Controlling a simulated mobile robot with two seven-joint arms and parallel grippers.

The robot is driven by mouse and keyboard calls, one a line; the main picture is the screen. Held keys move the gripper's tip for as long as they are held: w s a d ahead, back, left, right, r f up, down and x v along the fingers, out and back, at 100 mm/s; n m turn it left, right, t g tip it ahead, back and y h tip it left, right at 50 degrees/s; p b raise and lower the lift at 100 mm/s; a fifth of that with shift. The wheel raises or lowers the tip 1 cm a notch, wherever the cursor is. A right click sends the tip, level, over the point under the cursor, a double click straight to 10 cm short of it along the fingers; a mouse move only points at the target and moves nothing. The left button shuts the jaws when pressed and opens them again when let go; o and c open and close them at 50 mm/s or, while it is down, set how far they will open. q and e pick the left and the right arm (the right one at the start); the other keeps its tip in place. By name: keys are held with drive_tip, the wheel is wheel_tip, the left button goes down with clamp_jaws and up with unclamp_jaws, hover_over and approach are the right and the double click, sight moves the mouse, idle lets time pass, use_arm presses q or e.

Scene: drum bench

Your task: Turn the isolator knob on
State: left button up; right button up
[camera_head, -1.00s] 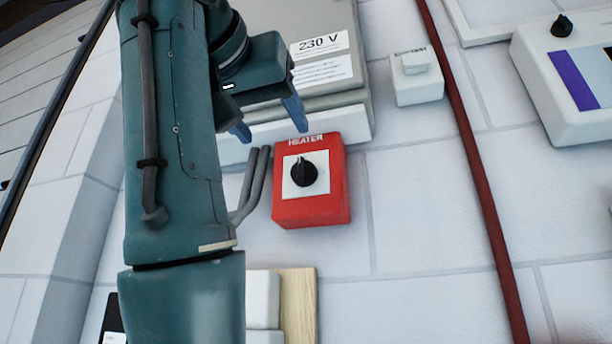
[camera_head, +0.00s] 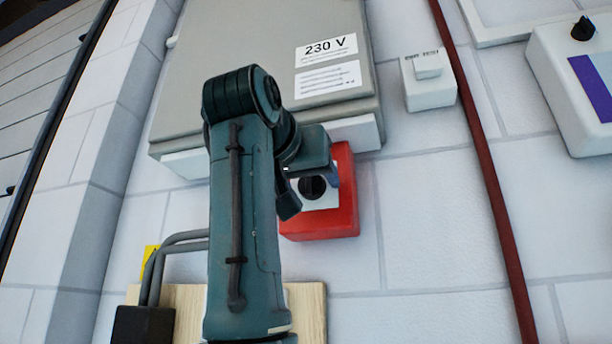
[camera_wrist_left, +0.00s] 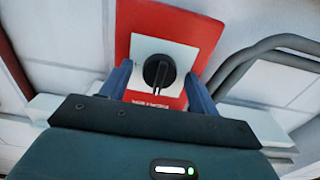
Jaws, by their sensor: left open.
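The isolator is a red box (camera_head: 345,215) on the tiled wall with a white plate and a round black knob (camera_head: 312,186). In the head view my left gripper (camera_head: 312,190) is in front of the box and hides its left and upper parts. In the left wrist view the knob (camera_wrist_left: 159,72) lies ahead, between the two blue fingers of my left gripper (camera_wrist_left: 159,84). The fingers are open and stand on either side of the white plate (camera_wrist_left: 185,60). I cannot tell whether they touch the knob. My right gripper is not in view.
A grey cabinet (camera_head: 240,50) marked 230 V is above the red box. A small white switch box (camera_head: 430,88) and a red pipe (camera_head: 480,150) are to the right. Grey conduits (camera_head: 165,255) and a wooden board (camera_head: 308,305) are lower left. Bare wall (camera_head: 430,220) lies right of the box.

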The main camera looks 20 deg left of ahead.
use_arm(q)
drive_tip(key=c, duration=1)
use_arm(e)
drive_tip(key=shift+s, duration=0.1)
